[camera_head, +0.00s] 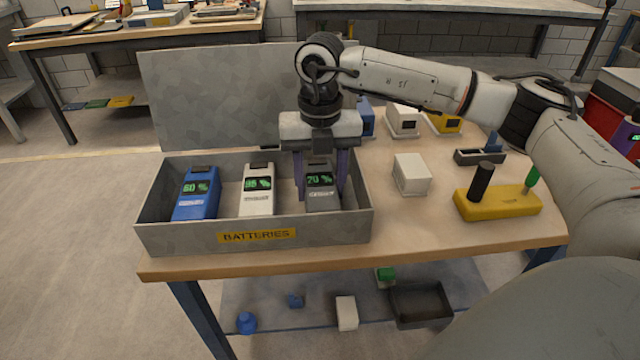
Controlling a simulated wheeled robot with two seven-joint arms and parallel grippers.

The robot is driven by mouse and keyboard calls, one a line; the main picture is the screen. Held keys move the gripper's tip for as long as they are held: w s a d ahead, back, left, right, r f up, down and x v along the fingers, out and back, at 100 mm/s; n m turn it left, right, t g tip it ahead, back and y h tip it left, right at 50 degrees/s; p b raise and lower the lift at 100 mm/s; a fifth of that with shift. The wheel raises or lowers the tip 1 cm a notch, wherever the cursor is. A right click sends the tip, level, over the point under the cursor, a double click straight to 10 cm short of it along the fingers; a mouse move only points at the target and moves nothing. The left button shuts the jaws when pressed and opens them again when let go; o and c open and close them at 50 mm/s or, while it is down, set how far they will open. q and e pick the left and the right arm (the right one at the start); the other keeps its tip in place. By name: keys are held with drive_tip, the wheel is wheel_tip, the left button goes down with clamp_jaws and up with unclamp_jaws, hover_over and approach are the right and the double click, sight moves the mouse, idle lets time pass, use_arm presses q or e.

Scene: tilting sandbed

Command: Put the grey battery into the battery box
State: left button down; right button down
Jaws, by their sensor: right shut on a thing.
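The battery box (170,238) is a grey open-topped box with a yellow "BATTERIES" label, at the front left of the wooden table. The grey battery (322,199), its green display reading 70 %, stands in the right part of the box, its lower end hidden by the front wall. My right gripper (321,185) reaches down from above and is shut on the grey battery, one purple finger on each side. A blue battery (196,196) and a white battery (257,198) stand to its left in the box. My left gripper is not in view.
A grey panel (215,98) rises behind the box. To the right are a white block (411,174), a yellow base with a black handle (497,203), and a small dark tray (479,157). More blocks stand behind. Items lie on the shelf below.

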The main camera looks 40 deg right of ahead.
sight(319, 183)
drive_tip(key=shift+w, duration=0.1)
drive_tip(key=c, duration=0.9)
unclamp_jaws()
wheel_tip(319, 183, up, 12)
drive_tip(key=shift+p, duration=0.3)
drive_tip(key=shift+a, duration=0.1)
